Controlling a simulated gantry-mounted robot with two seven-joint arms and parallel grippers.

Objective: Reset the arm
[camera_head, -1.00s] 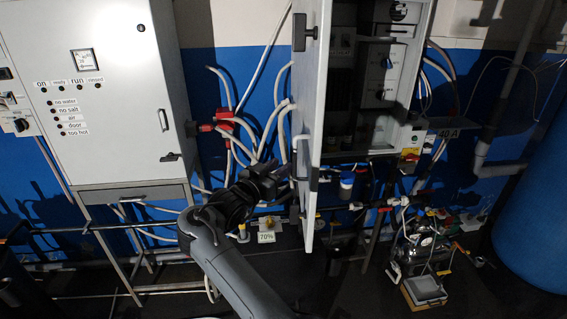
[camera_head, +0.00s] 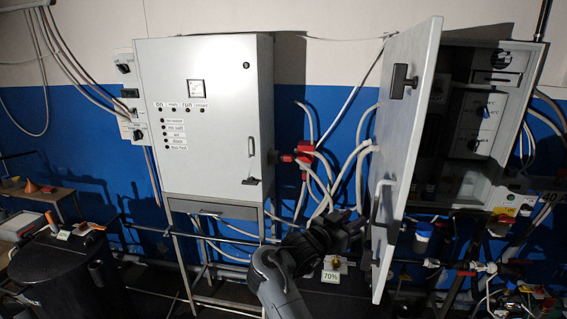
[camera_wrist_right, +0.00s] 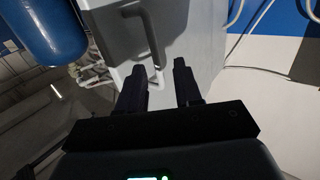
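My right gripper (camera_head: 358,226) is in front of the open white cabinet door (camera_head: 408,130), close to its lower bar handle (camera_head: 378,203). In the right wrist view my right gripper (camera_wrist_right: 158,72) has its two dark fingers apart. The handle (camera_wrist_right: 149,38) runs down the door face, and its lower end shows between the fingertips. Whether the fingers touch it I cannot tell. Nothing is seen clamped. My left gripper is not in view.
A closed grey control cabinet (camera_head: 225,130) stands on legs at the left. The open cabinet (camera_head: 490,120) with breakers is at the right. Hoses and red fittings (camera_head: 304,152) hang between them. A black tank (camera_head: 70,275) is at the lower left.

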